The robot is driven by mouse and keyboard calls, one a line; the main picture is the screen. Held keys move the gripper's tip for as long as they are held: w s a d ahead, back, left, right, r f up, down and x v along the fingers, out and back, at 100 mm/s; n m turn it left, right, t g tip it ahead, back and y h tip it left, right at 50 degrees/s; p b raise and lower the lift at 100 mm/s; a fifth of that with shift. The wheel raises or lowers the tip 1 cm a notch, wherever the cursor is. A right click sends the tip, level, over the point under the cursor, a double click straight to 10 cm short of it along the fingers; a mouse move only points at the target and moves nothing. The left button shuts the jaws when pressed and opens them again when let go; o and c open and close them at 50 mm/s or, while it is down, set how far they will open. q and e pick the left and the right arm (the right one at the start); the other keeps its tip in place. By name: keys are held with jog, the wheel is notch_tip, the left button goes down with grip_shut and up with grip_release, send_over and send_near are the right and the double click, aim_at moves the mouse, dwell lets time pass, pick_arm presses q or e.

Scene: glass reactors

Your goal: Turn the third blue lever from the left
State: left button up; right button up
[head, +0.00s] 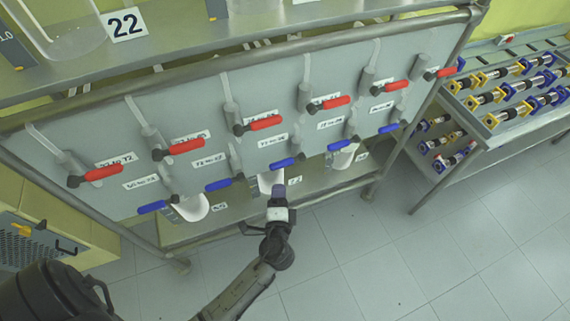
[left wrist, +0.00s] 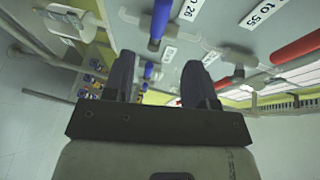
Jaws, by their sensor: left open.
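Blue levers line the lower row of the grey panel (head: 195,105). The third from the left (head: 283,163) is a short blue handle, slanting slightly up to the right. My left gripper (head: 278,189) is just below this lever, pointing up toward the panel, open and with nothing seen between its fingers. The left wrist view shows the two fingers (left wrist: 158,64) spread apart, with a large blue lever (left wrist: 160,18) ahead and above the gap. I cannot tell whether a finger touches the lever. My right gripper is not in view.
Red levers (head: 265,123) run in a row above the blue ones. Neighbouring blue levers (head: 223,185) (head: 338,146) are close on both sides. White curved parts (head: 190,208) show under the panel. A rack with blue and yellow fittings (head: 500,95) stands right; the tiled floor (head: 340,250) is clear.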

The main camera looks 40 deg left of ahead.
aim_at(281, 167)
pick_arm(q)
jog(key=x, duration=1.2)
jog(key=shift+w+a, duration=0.2)
jog(key=shift+c, duration=0.2)
grip_shut()
